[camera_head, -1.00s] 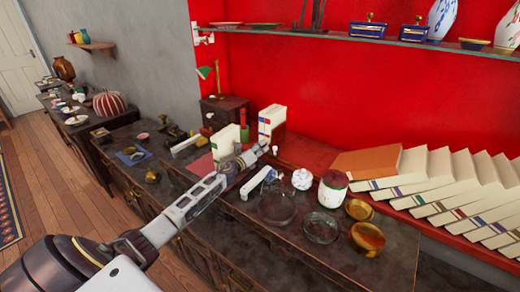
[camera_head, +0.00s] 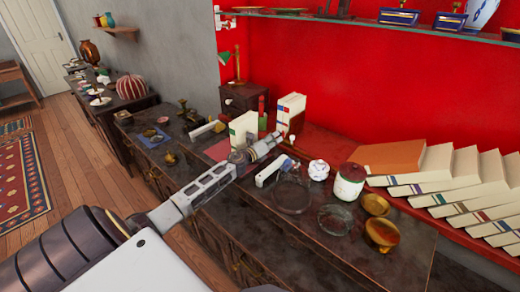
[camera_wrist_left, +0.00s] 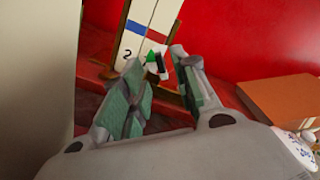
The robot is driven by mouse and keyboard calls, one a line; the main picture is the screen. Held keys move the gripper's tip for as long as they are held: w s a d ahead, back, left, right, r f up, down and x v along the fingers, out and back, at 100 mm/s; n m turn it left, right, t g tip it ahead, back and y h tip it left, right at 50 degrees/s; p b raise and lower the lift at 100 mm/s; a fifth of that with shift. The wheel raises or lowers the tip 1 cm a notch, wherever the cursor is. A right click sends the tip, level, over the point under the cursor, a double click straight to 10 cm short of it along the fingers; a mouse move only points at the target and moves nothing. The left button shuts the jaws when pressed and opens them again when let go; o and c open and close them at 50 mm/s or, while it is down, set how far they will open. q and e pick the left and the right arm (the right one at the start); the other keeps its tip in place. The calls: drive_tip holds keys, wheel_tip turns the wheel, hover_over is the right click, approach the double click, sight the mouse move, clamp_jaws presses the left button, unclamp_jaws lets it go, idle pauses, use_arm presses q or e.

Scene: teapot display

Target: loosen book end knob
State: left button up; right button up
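My left gripper (camera_head: 279,137) reaches in from the left to just in front of the upright white books (camera_head: 290,108) by the red wall. In the left wrist view my left gripper (camera_wrist_left: 160,95) is open, its two green-grey pads apart with nothing clearly held. Beyond the fingertips stands a white book (camera_wrist_left: 141,35) with blue and red bands, edged by a brown upright. A small dark-and-green piece (camera_wrist_left: 156,61) shows between the fingertips; I cannot tell if it is the knob. A small pale round knob (camera_head: 292,138) shows beside the gripper tip. My right gripper is not in view.
Another white book (camera_head: 243,127) stands left of the gripper. Right of it are a white ball-shaped pot (camera_head: 319,170), a lidded jar (camera_head: 349,182), glass dishes and gold bowls. A row of leaning books (camera_head: 450,185) lies farther right. A shelf (camera_head: 400,25) runs above.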

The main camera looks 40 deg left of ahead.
use_arm(q)
drive_tip(key=shift+s+a, duration=0.15)
drive_tip(key=shift+s, duration=2.05)
drive_tip(key=shift+s+a, duration=0.15)
drive_tip(key=shift+s, duration=2)
drive_tip(key=shift+r+p, duration=1.15)
drive_tip(key=shift+p, duration=0.05)
wheel_tip(320, 180, up, 7)
drive_tip(key=p, duration=0.6)
drive_tip(key=shift+f+p, duration=0.15)
drive_tip(key=shift+p, duration=0.2)
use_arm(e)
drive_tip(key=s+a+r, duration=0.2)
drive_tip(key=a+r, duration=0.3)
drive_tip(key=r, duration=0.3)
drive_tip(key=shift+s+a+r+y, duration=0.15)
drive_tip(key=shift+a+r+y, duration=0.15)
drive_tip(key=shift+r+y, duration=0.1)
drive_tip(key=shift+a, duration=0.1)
